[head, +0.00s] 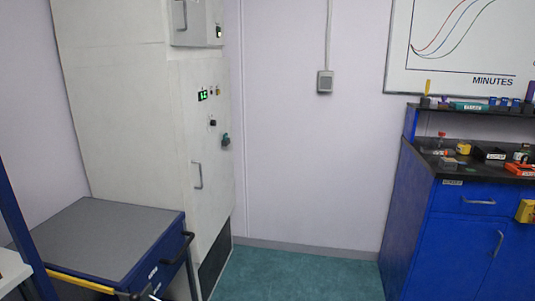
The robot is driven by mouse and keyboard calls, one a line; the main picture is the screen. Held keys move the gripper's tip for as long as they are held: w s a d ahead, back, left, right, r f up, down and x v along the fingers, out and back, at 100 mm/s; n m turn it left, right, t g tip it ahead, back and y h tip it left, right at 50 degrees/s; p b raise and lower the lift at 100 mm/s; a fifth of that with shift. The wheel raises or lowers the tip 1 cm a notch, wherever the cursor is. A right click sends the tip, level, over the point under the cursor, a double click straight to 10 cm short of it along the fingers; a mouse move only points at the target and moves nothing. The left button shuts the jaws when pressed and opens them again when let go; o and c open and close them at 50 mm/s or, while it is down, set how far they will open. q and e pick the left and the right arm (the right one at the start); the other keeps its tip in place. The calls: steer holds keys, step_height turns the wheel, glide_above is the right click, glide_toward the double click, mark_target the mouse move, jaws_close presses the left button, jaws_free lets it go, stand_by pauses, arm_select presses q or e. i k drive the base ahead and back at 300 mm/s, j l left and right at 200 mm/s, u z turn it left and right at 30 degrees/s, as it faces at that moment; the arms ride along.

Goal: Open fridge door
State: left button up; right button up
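A tall white cabinet (115,110), which looks like the fridge, stands at the left against the wall. Its main front door (208,150) appears shut and is seen at a steep angle. A slim metal handle (198,175) is on this door. A small green display (203,95) and several knobs are above the handle. A second, smaller door or panel (196,20) with its own handle is at the top, cut off by the frame. Neither of my grippers shows in the head view.
A blue cart with a grey top (105,240) and black handle (178,248) stands close before the cabinet's lower part. A blue bench (450,230) with a black top and small items is at the right. Green floor (300,275) between them is clear.

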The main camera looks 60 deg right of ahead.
mark_target(206, 162)
steer(key=z, duration=1.6)
